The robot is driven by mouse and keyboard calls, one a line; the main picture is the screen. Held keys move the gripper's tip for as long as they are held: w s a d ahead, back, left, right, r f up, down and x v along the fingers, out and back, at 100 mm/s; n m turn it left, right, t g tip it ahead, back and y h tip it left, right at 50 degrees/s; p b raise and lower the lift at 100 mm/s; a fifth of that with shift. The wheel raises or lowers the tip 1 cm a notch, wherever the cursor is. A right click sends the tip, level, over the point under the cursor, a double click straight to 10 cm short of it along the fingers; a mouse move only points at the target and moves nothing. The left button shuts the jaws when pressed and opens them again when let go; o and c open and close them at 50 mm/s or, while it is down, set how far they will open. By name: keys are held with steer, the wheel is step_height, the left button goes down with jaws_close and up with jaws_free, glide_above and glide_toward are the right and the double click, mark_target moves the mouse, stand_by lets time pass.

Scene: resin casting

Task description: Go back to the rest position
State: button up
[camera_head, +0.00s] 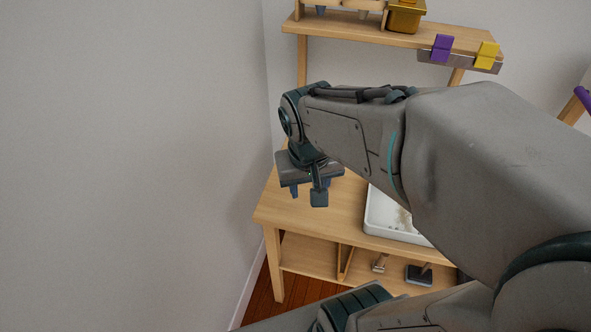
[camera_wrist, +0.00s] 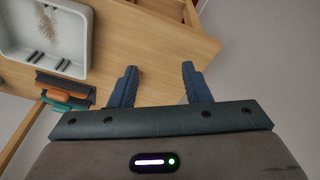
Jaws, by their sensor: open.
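My gripper (camera_head: 307,194) hangs from the end of my raised arm, over the left end of the wooden workbench (camera_head: 268,206). In the wrist view my gripper (camera_wrist: 158,84) shows two dark blue fingers set well apart. Nothing is between them, so it is open and empty. The bench top (camera_wrist: 150,62) lies beyond the fingertips, with a clear gap in the head view. My forearm hides much of the bench's right side.
A white tray (camera_head: 377,222) stands on the bench, partly behind my arm. A shelf (camera_head: 340,26) above holds a gold container (camera_head: 405,17). Purple (camera_head: 442,48) and yellow (camera_head: 487,55) clips sit on its edge. A bare wall (camera_head: 130,150) stands to the left.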

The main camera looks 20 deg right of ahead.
steer(key=s+a+n, duration=0.1)
steer(key=s+a+y, duration=0.1)
steer(key=s, duration=0.1)
steer(key=shift+r+n, duration=0.2)
steer(key=shift+n, duration=0.2)
steer(key=shift+w, duration=0.1)
step_height(320, 180, up, 8)
steer(key=p, duration=0.7)
steer(key=shift+d+r+t+p, duration=0.15)
steer(key=shift+t+p, duration=0.15)
steer(key=shift+p, duration=0.05)
